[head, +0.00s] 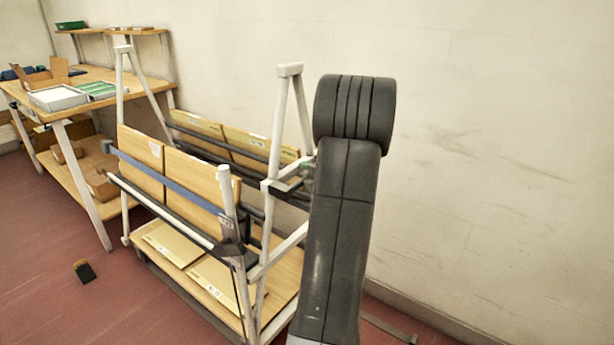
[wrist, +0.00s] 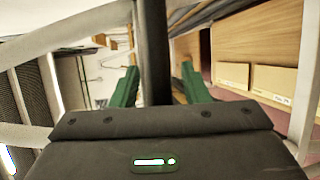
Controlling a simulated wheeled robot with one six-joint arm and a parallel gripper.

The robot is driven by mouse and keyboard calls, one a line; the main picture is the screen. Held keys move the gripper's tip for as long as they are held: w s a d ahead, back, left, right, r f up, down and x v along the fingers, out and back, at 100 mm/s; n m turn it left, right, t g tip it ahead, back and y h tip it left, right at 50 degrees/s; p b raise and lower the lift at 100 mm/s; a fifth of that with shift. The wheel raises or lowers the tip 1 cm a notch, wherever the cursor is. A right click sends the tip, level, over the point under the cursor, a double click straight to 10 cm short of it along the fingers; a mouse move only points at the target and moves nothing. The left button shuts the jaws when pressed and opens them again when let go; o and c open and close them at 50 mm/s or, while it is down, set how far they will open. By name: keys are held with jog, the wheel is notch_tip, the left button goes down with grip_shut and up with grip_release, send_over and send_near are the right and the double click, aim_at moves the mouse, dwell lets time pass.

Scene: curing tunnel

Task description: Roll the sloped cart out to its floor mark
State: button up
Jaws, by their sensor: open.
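The sloped cart (head: 228,200) has a white A-shaped frame, with wooden boards leaning on dark rails on both sloped sides. Flat boxes lie on its wooden lower shelf. My gripper (head: 306,175) is at the cart's near right end, mostly hidden behind my dark arm. In the wrist view my gripper (wrist: 160,88) has its two green fingers apart. A dark bar (wrist: 154,45) of the cart shows between them; I cannot tell whether either finger touches it. No floor mark can be made out for certain.
A wooden workbench (head: 95,75) with trays stands behind the cart at the left. A small dark block (head: 84,271) lies on the red floor to the cart's left. A pale wall (head: 480,150) runs close along the right. Open floor (head: 50,230) shows at the left.

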jog(key=shift+c, duration=0.2)
grip_shut()
jog(key=shift+d, duration=0.1)
